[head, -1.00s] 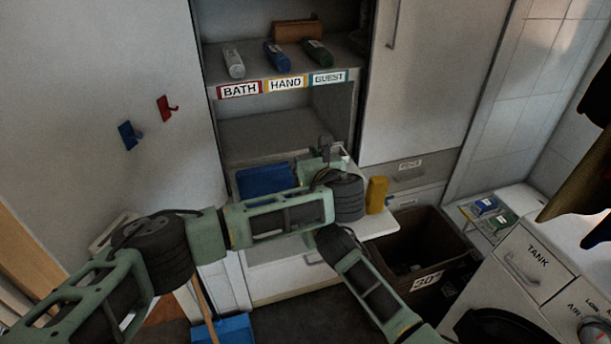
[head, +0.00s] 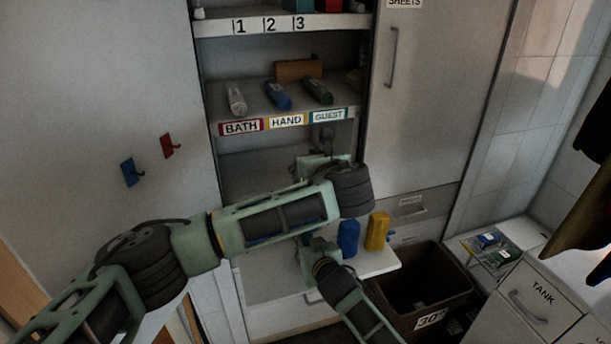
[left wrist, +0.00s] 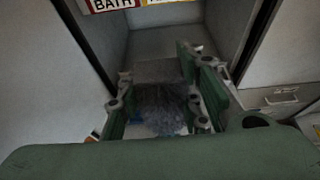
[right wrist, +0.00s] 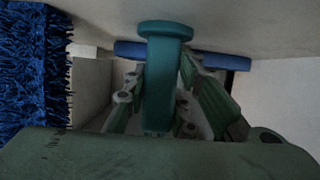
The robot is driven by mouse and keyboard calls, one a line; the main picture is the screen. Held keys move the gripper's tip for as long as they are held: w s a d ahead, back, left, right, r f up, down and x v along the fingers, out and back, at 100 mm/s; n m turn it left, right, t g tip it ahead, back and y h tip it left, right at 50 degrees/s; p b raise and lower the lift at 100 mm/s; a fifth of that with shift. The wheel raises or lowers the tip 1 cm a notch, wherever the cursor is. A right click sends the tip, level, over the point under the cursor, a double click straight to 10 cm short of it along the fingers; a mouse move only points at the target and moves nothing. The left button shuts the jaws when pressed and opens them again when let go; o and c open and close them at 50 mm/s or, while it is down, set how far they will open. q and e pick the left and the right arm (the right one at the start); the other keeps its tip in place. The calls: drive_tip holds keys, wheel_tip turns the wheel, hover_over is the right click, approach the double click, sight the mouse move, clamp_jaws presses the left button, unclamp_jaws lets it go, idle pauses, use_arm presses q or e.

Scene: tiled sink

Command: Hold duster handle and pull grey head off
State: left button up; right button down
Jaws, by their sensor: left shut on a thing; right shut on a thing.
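The grey fuzzy duster head (left wrist: 160,108) shows between the fingers of my left gripper (left wrist: 165,112), which is shut on it. In the head view my left gripper (head: 322,155) is in front of the opening below the BATH, HAND and GUEST labels. My right gripper (right wrist: 155,115) is shut on the teal duster handle (right wrist: 163,80), which stands upright between its fingers with a wider cap on top. I cannot tell how handle and head join.
A blue block (head: 347,238) and a yellow block (head: 377,231) stand on the white board's right end. A blue fibrous block (right wrist: 32,75) is close left of my right gripper, with a blue bar (right wrist: 225,62) behind the handle. A dark bin (head: 425,282) stands below right.

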drive_tip(key=c, duration=1.4)
unclamp_jaws()
